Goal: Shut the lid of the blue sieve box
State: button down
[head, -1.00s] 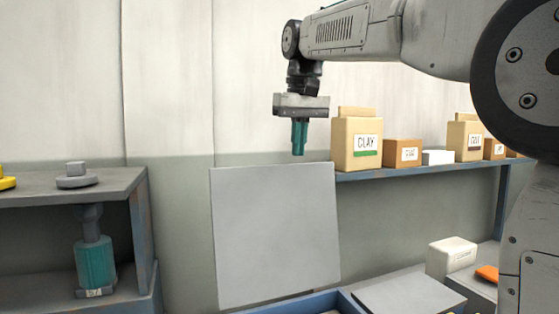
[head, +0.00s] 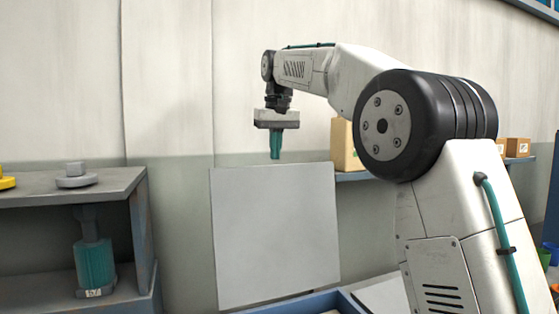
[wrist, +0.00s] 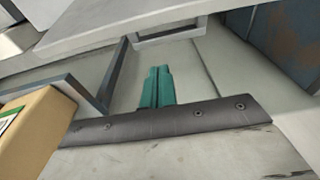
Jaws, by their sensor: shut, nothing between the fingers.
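The lid (head: 275,235) is a flat grey panel standing open, nearly upright, at the back of the blue sieve box in the head view. Only part of the blue box's rim (head: 312,303) shows, at the bottom edge. My gripper (head: 276,157) has teal fingers pressed together, pointing down, just above the lid's top edge in the picture. In the wrist view the shut fingers (wrist: 157,80) are empty, and a grey panel (wrist: 120,25), apparently the lid, crosses the top with a bracket-like handle (wrist: 170,33). The fingers look apart from it.
A wall shelf with cartons (head: 344,147) is behind my arm at right; a carton (wrist: 32,130) is close to my gripper in the wrist view. A grey bench (head: 110,184) stands at left with a teal canister (head: 96,265) underneath. The wall is close behind the lid.

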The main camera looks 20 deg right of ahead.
jog(key=shift+s+f, duration=0.65)
jog(key=shift+s, duration=0.2)
jog(key=shift+s+f, duration=0.6)
jog(key=shift+s, duration=0.25)
